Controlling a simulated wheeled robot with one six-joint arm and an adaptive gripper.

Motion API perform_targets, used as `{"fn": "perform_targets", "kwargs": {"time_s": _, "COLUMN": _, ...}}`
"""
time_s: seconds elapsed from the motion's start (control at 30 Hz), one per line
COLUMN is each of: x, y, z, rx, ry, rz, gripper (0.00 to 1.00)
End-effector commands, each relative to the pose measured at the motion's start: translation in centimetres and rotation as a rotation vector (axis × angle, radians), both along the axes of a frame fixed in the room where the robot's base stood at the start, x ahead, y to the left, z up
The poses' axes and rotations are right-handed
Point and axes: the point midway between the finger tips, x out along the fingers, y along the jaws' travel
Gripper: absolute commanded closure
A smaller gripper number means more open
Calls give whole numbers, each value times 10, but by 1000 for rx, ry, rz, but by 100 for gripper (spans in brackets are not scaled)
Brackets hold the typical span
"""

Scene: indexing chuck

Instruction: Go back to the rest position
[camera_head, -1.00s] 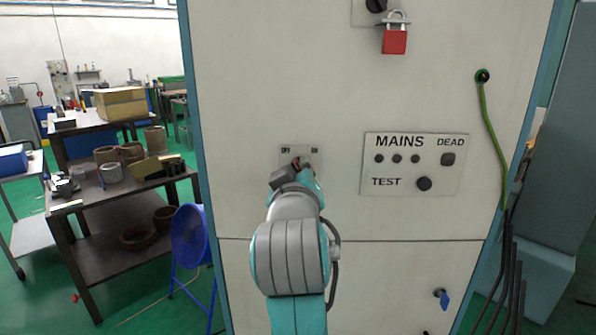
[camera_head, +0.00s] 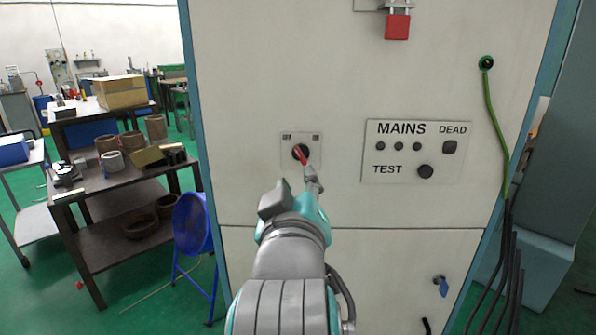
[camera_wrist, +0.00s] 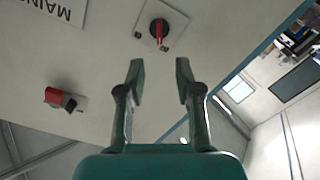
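My gripper (camera_wrist: 156,82) is open and empty in the wrist view, its two fingers apart with the cabinet face beyond them. In the head view my arm reaches up from the bottom, and one finger shows just below and right of the rotary switch (camera_head: 301,153). The switch has a red handle on a dark round base, on a small plate marked OFF and ON. Its handle is tilted in the head view. The switch also shows in the wrist view (camera_wrist: 158,29), beyond the fingertips and apart from them.
The pale cabinet (camera_head: 250,80) fills the middle. It carries a MAINS panel (camera_head: 416,152), a red padlock (camera_head: 397,26), a green cable (camera_head: 492,115) and a blue key (camera_head: 442,288). A blue fan (camera_head: 192,225) and a workbench (camera_head: 130,180) stand at the left.

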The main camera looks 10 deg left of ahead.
Motion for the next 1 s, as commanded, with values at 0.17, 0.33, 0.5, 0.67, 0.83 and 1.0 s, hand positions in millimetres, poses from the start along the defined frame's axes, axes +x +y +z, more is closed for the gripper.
{"fn": "perform_targets", "kwargs": {"time_s": 0.17, "x": -15, "y": -2, "z": 0, "rx": 1, "ry": 1, "rz": 1, "gripper": 66}}
{"fn": "perform_targets", "kwargs": {"time_s": 0.33, "x": -18, "y": -2, "z": 0, "rx": 0, "ry": 1, "rz": -1, "gripper": 66}}
{"fn": "perform_targets", "kwargs": {"time_s": 0.5, "x": -18, "y": -2, "z": 0, "rx": 0, "ry": 1, "rz": -1, "gripper": 66}}
{"fn": "perform_targets", "kwargs": {"time_s": 0.67, "x": -15, "y": -5, "z": -11, "rx": -7, "ry": 3, "rz": -3, "gripper": 66}}
{"fn": "perform_targets", "kwargs": {"time_s": 0.83, "x": -7, "y": -17, "z": -53, "rx": -31, "ry": 9, "rz": -4, "gripper": 66}}
{"fn": "perform_targets", "kwargs": {"time_s": 1.0, "x": -4, "y": -36, "z": -109, "rx": -51, "ry": 17, "rz": 1, "gripper": 66}}
